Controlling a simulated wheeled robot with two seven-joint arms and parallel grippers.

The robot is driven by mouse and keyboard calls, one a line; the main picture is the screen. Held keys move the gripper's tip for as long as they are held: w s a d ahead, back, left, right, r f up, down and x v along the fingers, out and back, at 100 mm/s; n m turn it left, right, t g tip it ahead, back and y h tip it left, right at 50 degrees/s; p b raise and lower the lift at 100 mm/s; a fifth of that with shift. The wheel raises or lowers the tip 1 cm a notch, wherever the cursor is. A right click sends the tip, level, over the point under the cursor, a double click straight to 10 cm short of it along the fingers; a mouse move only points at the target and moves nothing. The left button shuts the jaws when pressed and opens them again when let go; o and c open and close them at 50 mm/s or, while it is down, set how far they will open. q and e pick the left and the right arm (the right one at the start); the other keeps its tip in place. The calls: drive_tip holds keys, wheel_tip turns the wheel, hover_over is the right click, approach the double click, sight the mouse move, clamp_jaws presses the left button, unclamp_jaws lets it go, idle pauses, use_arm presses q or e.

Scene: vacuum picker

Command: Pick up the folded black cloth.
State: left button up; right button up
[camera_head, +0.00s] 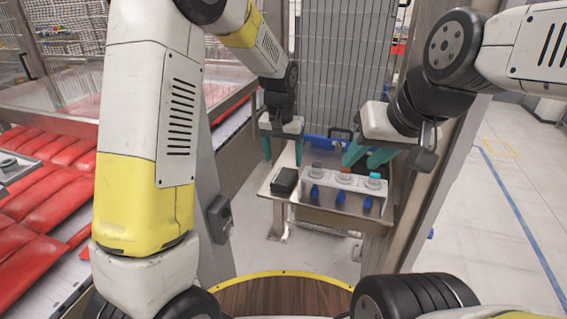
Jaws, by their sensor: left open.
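The folded black cloth (285,181) lies on the left part of a small metal table (330,214). My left gripper (283,151) is above and just behind the cloth in the picture, its two teal fingers apart and pointing down, with nothing between them. It looks clear of the cloth. My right gripper (368,158) is further right, over the far right part of the table. Its teal fingers look apart and hold nothing that I can see.
A grey block (334,190) with several knobs and blue hanging parts stands to the right of the cloth. A blue object (318,143) lies behind it. A wire mesh panel (345,70) stands behind the table. Red packages (50,205) fill the conveyor at left.

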sight(284, 175)
use_arm(q)
drive_tip(key=f, duration=0.2)
drive_tip(key=w+f, duration=0.1)
drive_tip(key=f, duration=0.4)
drive_tip(key=shift+w+d, duration=0.1)
drive_tip(key=shift+w, duration=0.05)
drive_tip(key=c, duration=1.1)
drive_tip(key=shift+r, duration=5.05)
